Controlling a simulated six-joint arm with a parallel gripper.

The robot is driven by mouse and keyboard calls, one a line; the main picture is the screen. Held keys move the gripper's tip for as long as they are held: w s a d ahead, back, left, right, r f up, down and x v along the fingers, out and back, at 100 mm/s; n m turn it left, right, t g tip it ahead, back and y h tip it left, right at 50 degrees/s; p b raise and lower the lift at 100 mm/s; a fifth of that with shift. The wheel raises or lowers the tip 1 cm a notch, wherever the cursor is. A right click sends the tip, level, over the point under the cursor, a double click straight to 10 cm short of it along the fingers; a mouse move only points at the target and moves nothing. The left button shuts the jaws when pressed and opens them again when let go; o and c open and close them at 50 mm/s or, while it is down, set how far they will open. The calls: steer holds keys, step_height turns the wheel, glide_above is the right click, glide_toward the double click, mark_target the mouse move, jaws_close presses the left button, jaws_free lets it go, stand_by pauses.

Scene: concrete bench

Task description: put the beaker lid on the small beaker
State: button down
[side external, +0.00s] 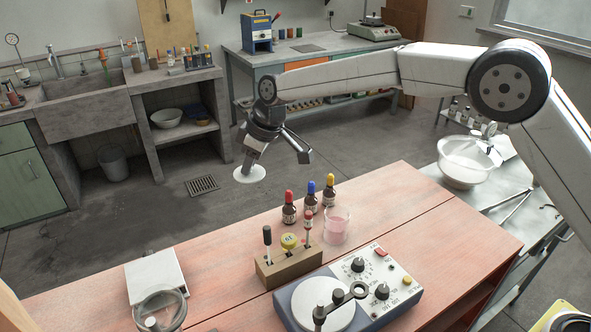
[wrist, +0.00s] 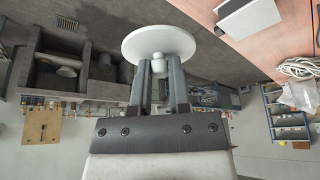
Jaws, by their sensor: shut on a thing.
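The beaker lid (side external: 249,174) is a flat white disc with a small knob. My gripper (side external: 247,163) is shut on its knob and holds it in the air beyond the bench's far left edge. In the wrist view the lid (wrist: 158,40) shows at the tips of my gripper (wrist: 159,66), its disc facing away from the jaws. The small beaker (side external: 337,226) is clear glass with pink contents and stands upright on the bench, to the right of and lower in the picture than the lid. It is not seen in the wrist view.
Brown bottles with red (side external: 289,208), blue and yellow caps stand close by the beaker. A wooden rack (side external: 289,268) with upright tools is in front of it. A hotplate-like device (side external: 350,290) is nearer. The bench's left-middle is clear.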

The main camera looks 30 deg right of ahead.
steer(key=shift+r, duration=0.95)
steer(key=shift+d, duration=0.1)
steer(key=shift+s+d+f, duration=0.1)
steer(key=shift+d+f, duration=0.2)
steer(key=shift+d, duration=0.15)
steer(key=s+d+f, duration=0.4)
steer(key=d, duration=0.4)
steer(key=s+d+f, duration=0.4)
steer(key=s+d, duration=0.1)
steer(key=d, duration=0.2)
steer(key=shift+s+d, duration=0.3)
steer(key=shift+d, duration=0.05)
steer(key=shift+f, duration=0.25)
steer(key=shift+f, duration=1.4)
